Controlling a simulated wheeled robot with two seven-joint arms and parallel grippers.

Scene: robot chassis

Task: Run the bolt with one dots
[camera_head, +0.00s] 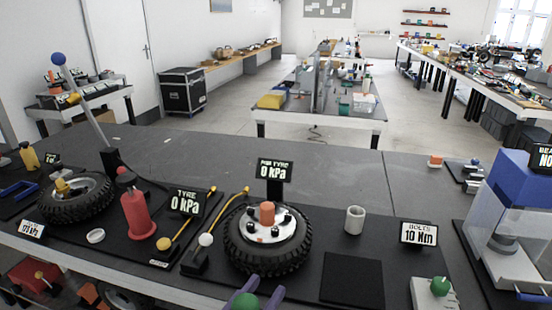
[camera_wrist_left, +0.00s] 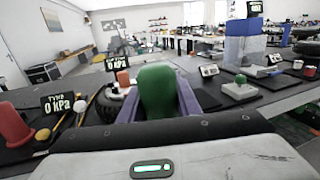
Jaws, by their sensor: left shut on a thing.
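A tyre (camera_head: 268,254) lies flat on the bench with a white hub (camera_head: 262,234) on top. Several dark bolts stand on the hub around an orange cylinder (camera_head: 267,212). Any dots on the bolts are too small to make out. My left gripper (camera_head: 243,300) is at the bottom edge of the head view, in front of the tyre and apart from it. Its purple fingers are shut on a green tool handle (camera_wrist_left: 157,92), which stands up between them in the left wrist view. The rest of the tool is hidden. My right gripper is not in view.
A BOLTS sign reading 10 Nm (camera_head: 418,233) stands right of the tyre, behind a white box with a green knob (camera_head: 440,286). A grey cup (camera_head: 355,220) stands behind a bare black mat (camera_head: 352,280). A red cone-like tool (camera_head: 138,217) and second tyre (camera_head: 77,199) are left.

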